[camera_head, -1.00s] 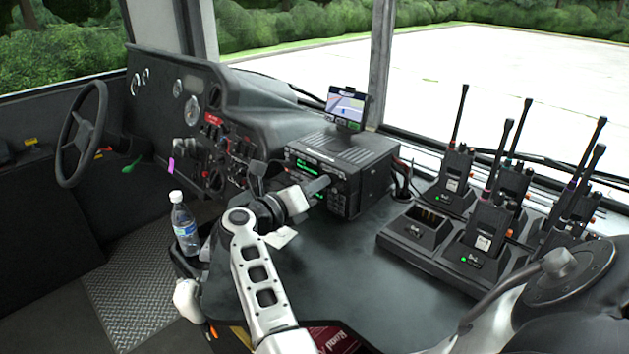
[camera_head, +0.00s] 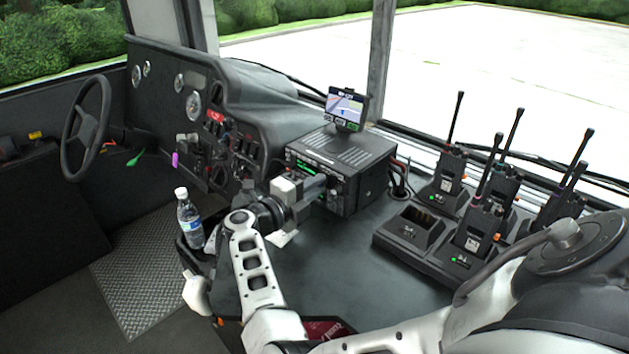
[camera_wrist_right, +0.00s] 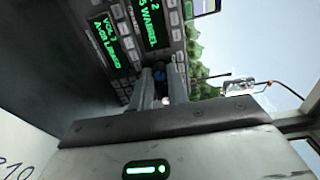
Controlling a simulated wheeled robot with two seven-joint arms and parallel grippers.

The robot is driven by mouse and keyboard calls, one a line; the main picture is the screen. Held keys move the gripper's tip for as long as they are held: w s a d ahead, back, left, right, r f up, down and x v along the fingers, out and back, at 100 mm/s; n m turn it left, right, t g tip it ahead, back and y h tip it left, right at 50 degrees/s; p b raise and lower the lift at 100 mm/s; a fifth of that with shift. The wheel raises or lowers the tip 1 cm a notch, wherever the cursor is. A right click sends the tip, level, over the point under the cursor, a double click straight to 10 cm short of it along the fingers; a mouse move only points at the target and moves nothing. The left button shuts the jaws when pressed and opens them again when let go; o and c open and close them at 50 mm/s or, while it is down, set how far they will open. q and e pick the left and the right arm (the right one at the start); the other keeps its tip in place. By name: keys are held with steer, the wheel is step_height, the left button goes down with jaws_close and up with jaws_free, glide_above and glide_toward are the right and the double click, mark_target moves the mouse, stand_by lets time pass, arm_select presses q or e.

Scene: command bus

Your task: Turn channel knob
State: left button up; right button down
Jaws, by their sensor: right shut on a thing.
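The black radio unit (camera_head: 365,178) with green display text stands on the dashboard console. Its face also shows in the right wrist view (camera_wrist_right: 128,55), with green-lit screens and rows of buttons. My right gripper (camera_head: 328,186) reaches the lower right of the radio's face. In the right wrist view its two fingers (camera_wrist_right: 165,84) close around a small dark knob (camera_wrist_right: 159,72) with a bluish tint. The fingers hide most of the knob, and its pointer or marking cannot be made out. My left gripper is not in view.
A small navigation screen (camera_head: 345,108) stands on top of the radio. Several handheld radios sit in a charger (camera_head: 400,248) on the right. A water bottle (camera_head: 190,222) stands left of my right arm. A steering wheel (camera_head: 86,128) is at the far left.

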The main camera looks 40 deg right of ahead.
steer(key=shift+n+p, duration=0.35)
steer(key=shift+n, duration=0.65)
steer(key=c, duration=1.6)
jaws_free()
steer(key=a, duration=1)
steer(key=s+a, duration=0.1)
steer(key=a, duration=0.5)
steer(key=shift+r, duration=0.2)
steer(key=shift+s, duration=0.1)
